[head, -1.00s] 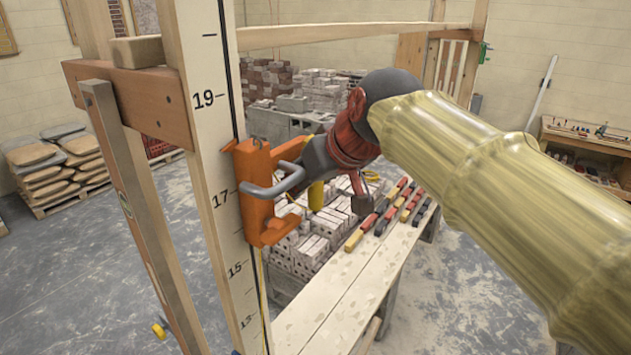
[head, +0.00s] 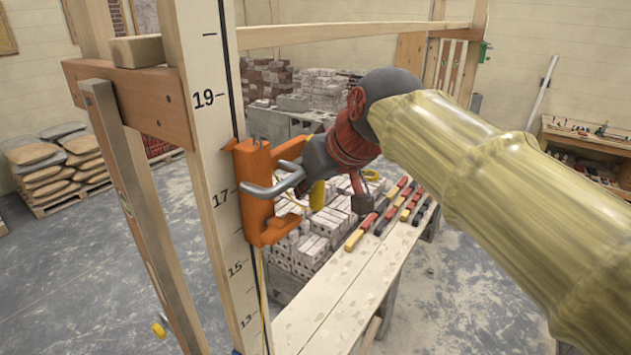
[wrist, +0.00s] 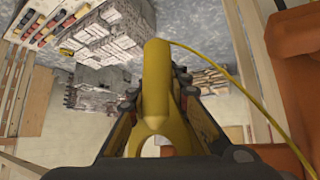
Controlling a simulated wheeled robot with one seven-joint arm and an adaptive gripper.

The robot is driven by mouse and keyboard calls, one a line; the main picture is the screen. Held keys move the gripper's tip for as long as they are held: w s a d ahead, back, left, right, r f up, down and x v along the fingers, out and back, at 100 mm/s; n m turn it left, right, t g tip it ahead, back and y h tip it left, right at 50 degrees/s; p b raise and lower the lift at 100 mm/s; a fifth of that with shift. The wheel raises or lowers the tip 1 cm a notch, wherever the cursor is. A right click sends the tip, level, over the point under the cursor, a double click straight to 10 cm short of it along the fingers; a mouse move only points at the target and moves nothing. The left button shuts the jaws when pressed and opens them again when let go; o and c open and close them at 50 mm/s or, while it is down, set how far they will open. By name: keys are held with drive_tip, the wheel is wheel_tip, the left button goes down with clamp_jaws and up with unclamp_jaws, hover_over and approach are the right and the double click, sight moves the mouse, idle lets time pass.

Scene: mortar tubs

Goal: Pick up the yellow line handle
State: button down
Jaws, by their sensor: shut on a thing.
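The yellow line handle (wrist: 156,85) is a rounded yellow bar with a ring-shaped end, and it sits between the fingers of my gripper (wrist: 158,95) in the wrist view. A thin yellow line (wrist: 228,70) curves away from its far end to the right. In the head view the handle (head: 317,194) shows in part below my gripper (head: 308,178), which hides the rest. My gripper is shut on the handle, just right of an orange bracket (head: 255,215) on the numbered post. I cannot tell if gripper and bracket touch.
The numbered wooden post (head: 207,130) and the bracket's grey bar (head: 262,190) are close on the left. A plank bench (head: 340,300) lies below, with red, black and yellow bars (head: 385,220) on it. Brick stacks (head: 315,235) stand behind.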

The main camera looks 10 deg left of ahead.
drive_tip(key=shift+r, duration=0.1)
idle(0.3)
drive_tip(key=s+d+b, duration=0.2)
drive_tip(key=s+d, duration=0.1)
drive_tip(key=d, duration=0.5)
drive_tip(key=s+d+b, duration=0.3)
drive_tip(key=s+d, duration=0.1)
drive_tip(key=d, duration=0.4)
drive_tip(key=shift+d+r, duration=0.2)
drive_tip(key=shift+d, duration=0.1)
